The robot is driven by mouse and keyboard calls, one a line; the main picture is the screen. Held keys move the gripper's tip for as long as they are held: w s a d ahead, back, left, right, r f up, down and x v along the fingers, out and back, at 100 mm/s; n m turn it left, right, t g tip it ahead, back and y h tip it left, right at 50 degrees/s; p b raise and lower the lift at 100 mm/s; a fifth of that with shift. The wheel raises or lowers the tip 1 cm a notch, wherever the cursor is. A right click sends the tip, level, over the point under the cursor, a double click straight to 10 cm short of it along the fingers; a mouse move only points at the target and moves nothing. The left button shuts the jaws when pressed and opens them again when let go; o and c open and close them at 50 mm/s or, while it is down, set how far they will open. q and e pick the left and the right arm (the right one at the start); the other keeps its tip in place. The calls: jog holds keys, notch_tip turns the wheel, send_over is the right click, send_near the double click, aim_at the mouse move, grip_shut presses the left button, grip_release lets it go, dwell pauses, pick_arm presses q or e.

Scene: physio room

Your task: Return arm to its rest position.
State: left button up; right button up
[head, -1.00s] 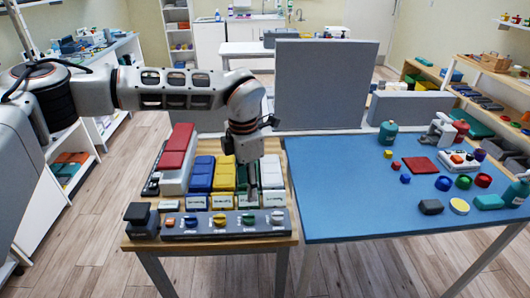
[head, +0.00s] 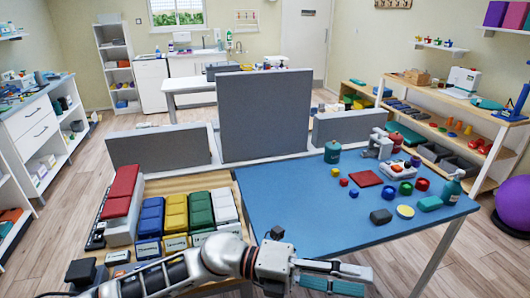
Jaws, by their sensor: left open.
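My left arm (head: 205,262) comes in from the bottom left and lies low across the front of the tables. My left gripper (head: 366,282) is open and empty, with its two teal-tipped fingers pointing right, in front of the blue-topped table (head: 300,205). The gripper is apart from the objects on the table. My right arm and gripper are not in view.
On the wooden table are a red-topped block (head: 123,184), blue (head: 150,217), yellow (head: 174,211), green (head: 200,210) and white (head: 224,205) blocks. Grey panels (head: 265,115) stand behind.

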pick_arm(q)
jog(key=w+a+n+t+h, duration=0.3)
jog(key=w+a+n+t, duration=0.35)
jog(key=n+t, duration=0.7)
jog(key=w+a+f+n+t+y, duration=0.6)
jog(key=a+f+n+t+y, duration=0.15)
jog(key=n, duration=0.45)
jog(key=s+a+f+n+g+y, duration=0.2)
jog(key=s+a+f+n+y, duration=0.3)
jog(key=a+f, duration=0.5)
jog(key=s+a+f+n+g+y, duration=0.3)
jog(key=s+a+f, duration=0.7)
jog(key=f, duration=0.7)
jog(key=a+n+y, duration=0.1)
jog(key=n+y, duration=0.1)
jog(key=n, duration=0.1)
jog(key=shift+a, duration=0.3)
jog(key=shift+y, duration=0.25)
